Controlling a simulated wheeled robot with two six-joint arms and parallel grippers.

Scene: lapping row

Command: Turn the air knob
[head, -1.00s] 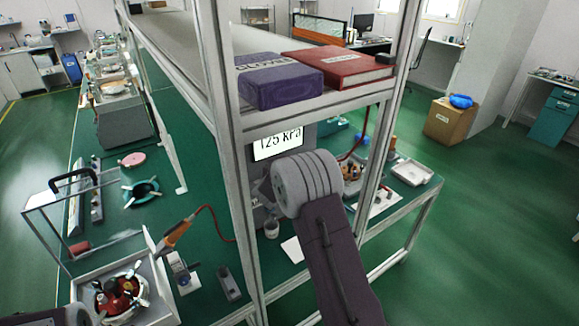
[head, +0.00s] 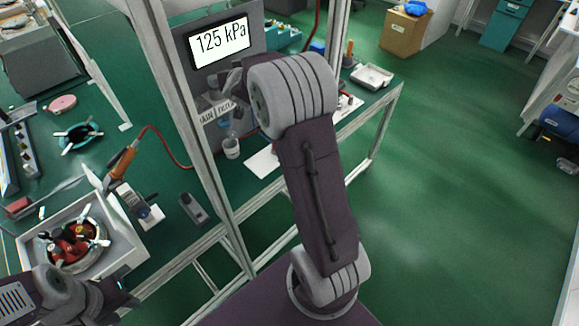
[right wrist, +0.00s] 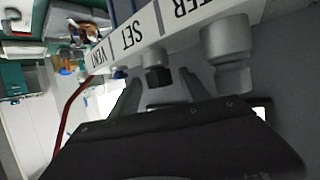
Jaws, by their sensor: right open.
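The grey panel (head: 238,45) carries a display (head: 219,43) reading 125 kPa. In the right wrist view, its label strip (right wrist: 150,38) shows VENT, SET and a word ending in TER. A small black knob (right wrist: 157,74) sits by SET, and a larger grey knob (right wrist: 229,55) sits by the cut-off word. Which is the air knob I cannot tell. My right gripper (right wrist: 163,90) is open, its fingers either side of the black knob in the picture; contact is unclear. In the head view my right arm mostly hides it. My left gripper (head: 108,292) is at lower left, its jaws unclear.
An aluminium post (head: 185,110) stands left of my right arm. A white box (head: 125,245) with a red-handled part is near my left gripper. A red hose (right wrist: 70,115) hangs beside the panel.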

